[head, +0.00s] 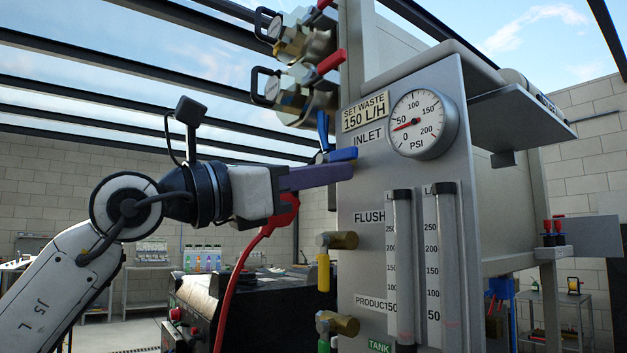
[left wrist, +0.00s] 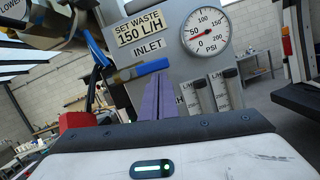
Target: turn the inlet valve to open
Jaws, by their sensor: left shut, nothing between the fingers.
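The blue inlet valve lever (head: 342,154) lies roughly horizontal at the panel's left edge, under the INLET label (head: 368,138). In the left wrist view the lever (left wrist: 152,68) points right, just beyond my fingertips. My left gripper (head: 351,172) has purple fingers, shut and empty, just below the lever in the head view. I cannot tell whether they touch it. The left gripper (left wrist: 160,80) also shows shut in the left wrist view. The valve's body is mostly hidden behind the lever and fingers. My right gripper is not in view.
The grey panel (head: 455,165) bears a pressure gauge (head: 422,123) and two flow tubes (head: 402,265). A brass flush valve (head: 340,240) with a yellow handle sits below. Another blue handle (head: 322,130) stands upright behind. A red hose (head: 240,265) curves below my gripper.

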